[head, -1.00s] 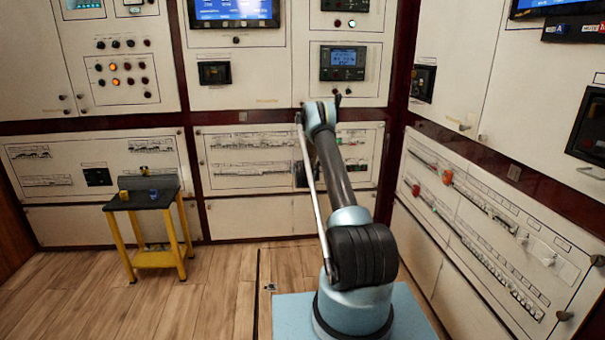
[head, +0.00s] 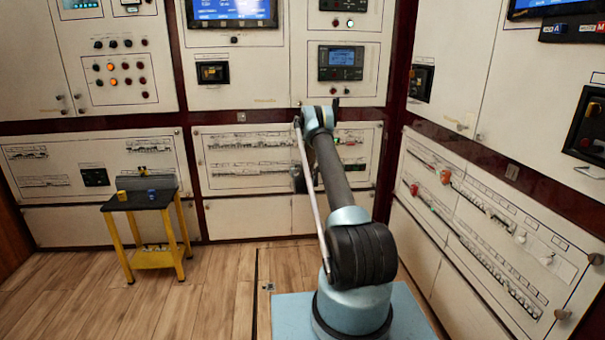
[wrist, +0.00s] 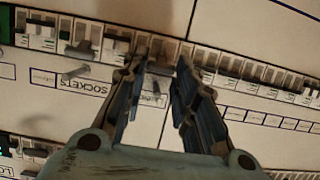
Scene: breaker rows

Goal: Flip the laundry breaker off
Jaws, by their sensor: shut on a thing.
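In the wrist view my gripper (wrist: 162,68) reaches into a row of breakers from below. Its two dark blue fingers stand either side of a breaker (wrist: 160,58) and are shut on it. Its lever is partly hidden between the fingertips. A label reading SOCKETS, upside down, (wrist: 84,86) is left of the fingers; I cannot read a laundry label. In the head view the breaker rows sit on the lower middle panel (head: 250,173), and my arm hides the gripper.
More breakers (wrist: 255,72) line the row right of the fingers, and grey levers (wrist: 78,50) stick out at left. A second row runs along the lower left. In the head view a yellow-legged stand (head: 150,201) is on the floor at left.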

